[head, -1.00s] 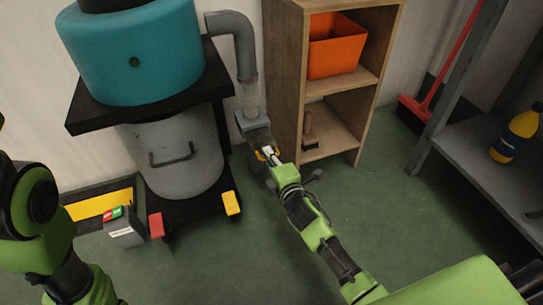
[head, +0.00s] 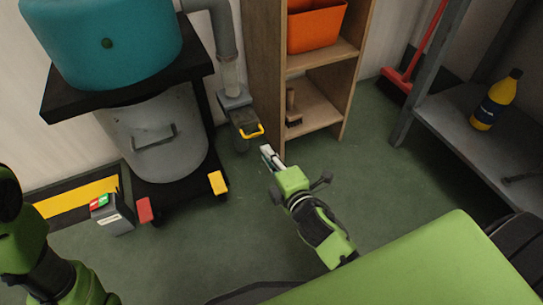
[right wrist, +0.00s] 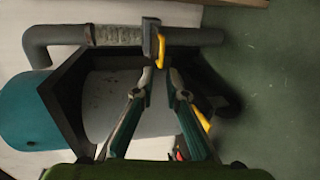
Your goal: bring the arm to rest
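My right arm comes in from the lower right in the head view. Its gripper (head: 267,152) points up and left, empty, a little short of the yellow handle (head: 252,132) on the grey fitting below the pipe. In the right wrist view the two fingers (right wrist: 161,74) stand apart with nothing between them, and the yellow handle (right wrist: 162,50) shows just beyond their tips. Part of my left arm (head: 25,240) shows at the left edge of the head view; its gripper is out of view.
A dust collector with a teal top (head: 105,40) and grey drum (head: 155,135) stands at the left. A wooden shelf (head: 265,80) holds an orange bin (head: 316,28) and a brush (head: 292,110). A grey rack (head: 465,140) bears a yellow bottle (head: 495,102). Green floor (head: 365,155) lies clear between.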

